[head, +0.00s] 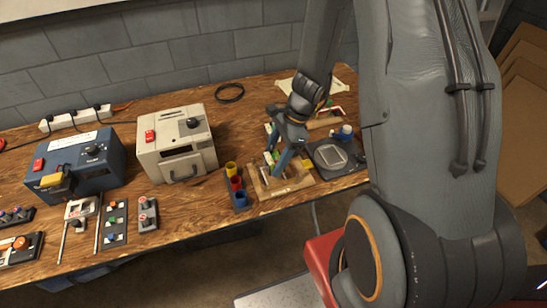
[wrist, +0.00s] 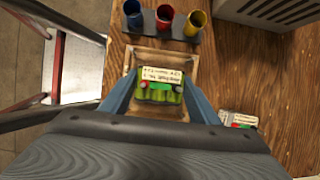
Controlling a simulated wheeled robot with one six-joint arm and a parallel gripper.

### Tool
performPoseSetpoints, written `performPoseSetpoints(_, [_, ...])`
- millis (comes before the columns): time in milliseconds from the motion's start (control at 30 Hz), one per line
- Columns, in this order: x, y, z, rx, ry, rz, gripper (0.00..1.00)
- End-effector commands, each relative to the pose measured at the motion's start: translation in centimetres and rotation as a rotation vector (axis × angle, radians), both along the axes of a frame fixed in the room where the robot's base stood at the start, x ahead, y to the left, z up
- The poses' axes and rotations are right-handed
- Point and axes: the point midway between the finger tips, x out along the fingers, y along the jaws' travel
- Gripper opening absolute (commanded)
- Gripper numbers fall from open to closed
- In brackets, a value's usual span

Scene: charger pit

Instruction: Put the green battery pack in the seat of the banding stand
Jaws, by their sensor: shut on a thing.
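The green battery pack (wrist: 160,92) with a pale printed label is between the blue fingers of my gripper (wrist: 159,84) in the wrist view. My gripper is shut on it. A light wooden stand with a raised rim (wrist: 138,55), which looks like the banding stand, lies directly below and around the pack in that view. In the head view my gripper (head: 278,165) points down over the wooden stand (head: 301,184), and its fingers hide most of the pack. I cannot tell whether the pack touches the seat or hangs just above it.
A rack of blue, red and yellow cups (head: 237,187) stands just left of the stand. A beige box (head: 177,145) and a blue box (head: 75,165) stand further left. A grey tray (head: 334,156) is at right. Another labelled pack (wrist: 238,119) lies nearby.

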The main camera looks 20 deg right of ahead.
Motion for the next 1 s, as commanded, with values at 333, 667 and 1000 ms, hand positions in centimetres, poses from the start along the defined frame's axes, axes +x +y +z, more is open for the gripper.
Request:
performPoseSetpoints(333, [0.0,0.0,-0.8,0.000,0.000,0.000,0.20])
performPoseSetpoints(667, [0.0,0.0,-1.6,0.000,0.000,-0.001,0.20])
performPoseSetpoints(1000, [0.0,0.0,-2.3,0.000,-0.001,-0.001,0.20])
